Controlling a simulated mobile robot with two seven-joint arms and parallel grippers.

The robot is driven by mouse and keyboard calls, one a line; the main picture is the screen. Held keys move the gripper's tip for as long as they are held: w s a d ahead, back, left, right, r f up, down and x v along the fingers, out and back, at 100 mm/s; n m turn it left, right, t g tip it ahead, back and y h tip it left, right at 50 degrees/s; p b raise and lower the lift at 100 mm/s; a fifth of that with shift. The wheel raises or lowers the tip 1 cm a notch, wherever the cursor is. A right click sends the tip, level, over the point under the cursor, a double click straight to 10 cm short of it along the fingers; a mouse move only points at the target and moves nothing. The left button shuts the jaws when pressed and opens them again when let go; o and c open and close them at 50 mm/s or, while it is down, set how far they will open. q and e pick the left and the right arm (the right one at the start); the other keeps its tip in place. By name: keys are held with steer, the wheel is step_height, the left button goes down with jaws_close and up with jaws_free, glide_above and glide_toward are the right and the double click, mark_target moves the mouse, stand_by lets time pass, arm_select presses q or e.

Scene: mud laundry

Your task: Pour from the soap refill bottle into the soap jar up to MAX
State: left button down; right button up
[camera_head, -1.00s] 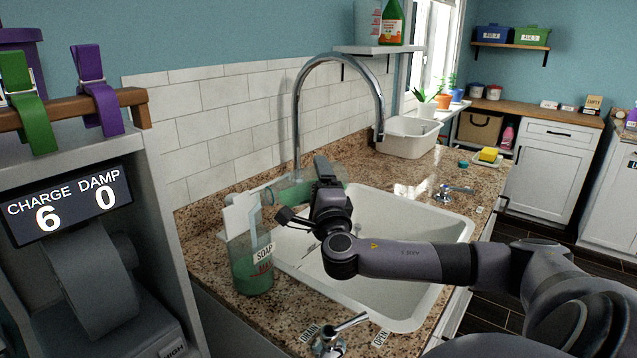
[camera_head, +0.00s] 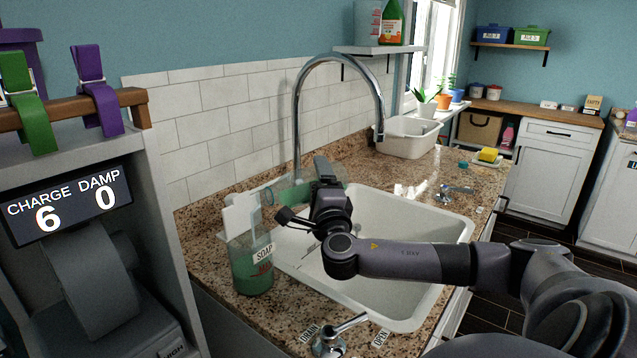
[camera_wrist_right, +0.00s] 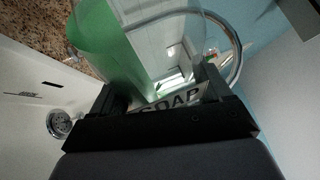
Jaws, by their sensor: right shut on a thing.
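The soap refill bottle (camera_head: 300,192), clear with green soap inside, lies tilted close to level above the counter's back left, its mouth toward the left. My right gripper (camera_head: 322,182) is shut on it. In the right wrist view the bottle (camera_wrist_right: 105,45) is between the fingers (camera_wrist_right: 163,95), with part of its SOAP label showing. No stream shows between mouth and jar. My left gripper is not in view.
A white panel (camera_head: 240,215) stands at the jar's top. The white sink (camera_head: 410,215) and chrome faucet (camera_head: 297,110) are close to my right gripper. A drain lever (camera_head: 335,335) is in front. A grey machine (camera_head: 90,280) stands left.

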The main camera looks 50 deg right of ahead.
steer(key=shift+r+n+t, duration=0.3)
steer(key=shift+r+n, duration=0.1)
steer(key=shift+r, duration=0.05)
stand_by(2.0)
